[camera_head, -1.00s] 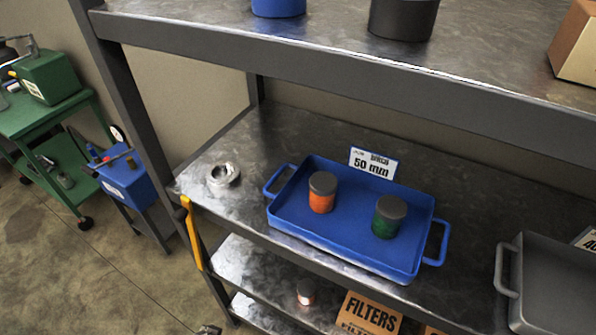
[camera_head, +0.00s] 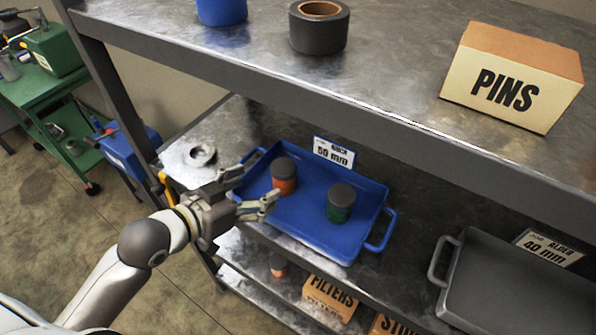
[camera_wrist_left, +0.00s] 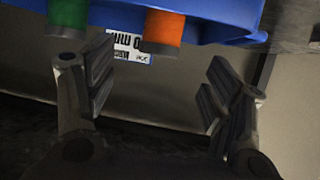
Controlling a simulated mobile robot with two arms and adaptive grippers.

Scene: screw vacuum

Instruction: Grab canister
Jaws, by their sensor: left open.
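Two canisters with dark grey lids stand upright in a blue tray (camera_head: 308,232) on the middle shelf. The orange canister (camera_head: 284,176) is on the left and the green canister (camera_head: 340,204) on the right. My left gripper (camera_head: 257,188) is open and empty at the tray's left side, its fingers pointing toward the orange canister, apart from it. In the left wrist view the orange canister (camera_wrist_left: 163,28) shows upside down beyond and between the open fingers (camera_wrist_left: 157,85). The green canister (camera_wrist_left: 101,15) is farther left there. My right gripper is not in view.
The upper shelf (camera_head: 400,90) overhangs the tray, with a tape roll (camera_head: 319,32) and a PINS box (camera_head: 508,85) on it. A small metal ring part (camera_head: 202,155) lies left of the tray. A grey tray (camera_head: 515,285) stands to the right.

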